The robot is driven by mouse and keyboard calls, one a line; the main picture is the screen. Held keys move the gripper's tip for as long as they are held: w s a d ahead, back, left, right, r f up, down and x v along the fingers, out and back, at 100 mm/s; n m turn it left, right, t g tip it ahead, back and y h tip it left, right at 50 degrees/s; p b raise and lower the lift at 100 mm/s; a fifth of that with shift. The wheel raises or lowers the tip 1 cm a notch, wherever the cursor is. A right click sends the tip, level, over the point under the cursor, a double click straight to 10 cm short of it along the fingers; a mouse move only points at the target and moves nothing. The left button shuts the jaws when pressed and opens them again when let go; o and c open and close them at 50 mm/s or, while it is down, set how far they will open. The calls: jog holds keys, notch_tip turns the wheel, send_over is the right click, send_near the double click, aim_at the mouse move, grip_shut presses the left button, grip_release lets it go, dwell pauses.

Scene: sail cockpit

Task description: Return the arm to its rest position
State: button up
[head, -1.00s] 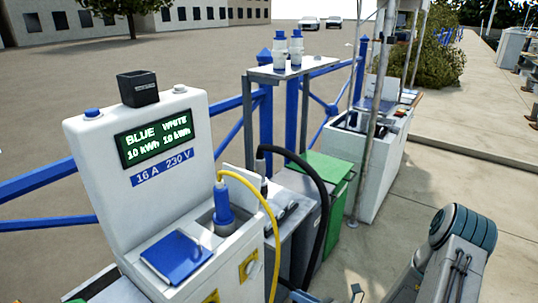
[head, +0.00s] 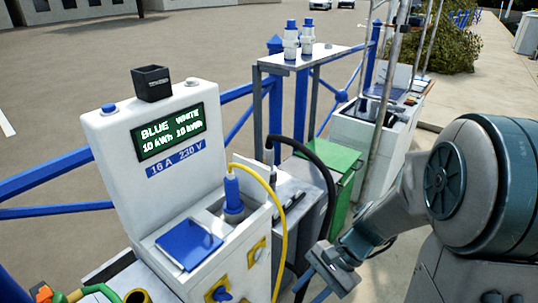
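My arm (head: 455,200) fills the right side of the head view, dark teal and grey. Its outer end, where my gripper (head: 328,272) seems to be, points down and left beside the white power pedestal. I see nothing clearly held. The pedestal's green display (head: 168,131) reads BLUE and WHITE, 10 kWh each. A blue plug (head: 232,190) with a yellow cable stands upright in the pedestal's socket recess.
A black hose (head: 328,180) arches beside a green-lidded bin (head: 325,160). Two blue-capped white bottles stand on a raised shelf (head: 305,60). Blue railings (head: 50,178) run behind. Coloured hoses lie at lower left.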

jog(key=s+d+r+n+t+h+p, duration=0.1)
jog(key=d+r+n+t+h, duration=0.1)
jog(key=r, duration=0.4)
jog(key=s+d+r+n+t+h+p, duration=0.1)
jog(key=d+r+n+t+h, duration=0.2)
jog(key=r+n, duration=0.4)
jog(key=shift+s+d+t+h+p, duration=0.3)
jog(key=shift+d+h, duration=0.45)
jog(key=shift+h, duration=0.35)
jog(key=shift+d, duration=0.1)
